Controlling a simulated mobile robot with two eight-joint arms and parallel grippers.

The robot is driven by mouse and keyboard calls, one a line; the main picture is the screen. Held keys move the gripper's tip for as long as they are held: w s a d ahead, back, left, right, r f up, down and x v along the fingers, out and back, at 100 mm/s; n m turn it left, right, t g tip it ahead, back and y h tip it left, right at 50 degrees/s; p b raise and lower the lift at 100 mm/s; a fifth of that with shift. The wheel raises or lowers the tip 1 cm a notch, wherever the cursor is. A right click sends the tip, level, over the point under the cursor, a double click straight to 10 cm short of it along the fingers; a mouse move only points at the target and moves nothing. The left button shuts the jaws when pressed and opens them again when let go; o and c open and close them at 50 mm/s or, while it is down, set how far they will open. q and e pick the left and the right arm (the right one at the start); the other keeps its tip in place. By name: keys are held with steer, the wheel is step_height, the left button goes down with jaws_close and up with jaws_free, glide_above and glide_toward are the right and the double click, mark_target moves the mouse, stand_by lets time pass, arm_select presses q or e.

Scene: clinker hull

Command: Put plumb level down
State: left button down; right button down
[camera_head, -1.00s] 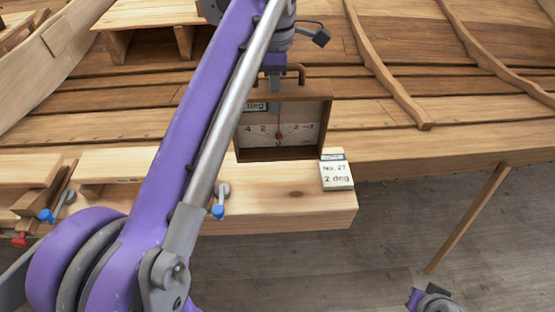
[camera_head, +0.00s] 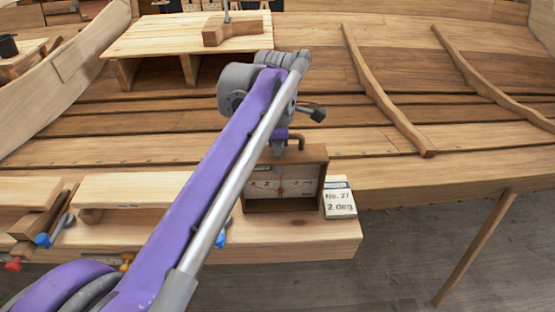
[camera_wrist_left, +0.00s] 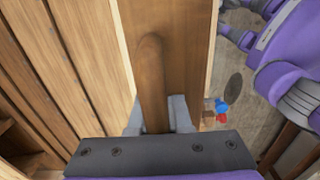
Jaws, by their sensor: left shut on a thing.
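The plumb level is a brown wooden box (camera_head: 315,178) with a pale dial, a red-centred pointer and a handle on top. It stands upright at the right end of the pale plank (camera_head: 300,238); whether its base touches the plank I cannot tell. My left gripper (camera_head: 279,147) is shut on its handle from above. In the left wrist view the brown handle (camera_wrist_left: 151,75) lies between the grey fingers of my left gripper (camera_wrist_left: 155,112). My left arm covers the level's left side in the head view. My right gripper is not in the head view.
A white card reading "No. 27, 2 deg" (camera_head: 340,204) is close at the level's right. Blue-handled clamps (camera_head: 43,240) are on the left. The clinker hull planking (camera_head: 400,130) rises behind. A board with a wooden block (camera_head: 232,30) lies farther back.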

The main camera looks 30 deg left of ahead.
arm_select(q)
steer(key=shift+f, duration=0.1)
steer(key=c, duration=0.8)
jaws_free()
steer(key=shift+c, duration=0.2)
step_height(320, 180, up, 12)
steer(key=shift+r+p, duration=0.15)
steer(key=shift+p, duration=0.5)
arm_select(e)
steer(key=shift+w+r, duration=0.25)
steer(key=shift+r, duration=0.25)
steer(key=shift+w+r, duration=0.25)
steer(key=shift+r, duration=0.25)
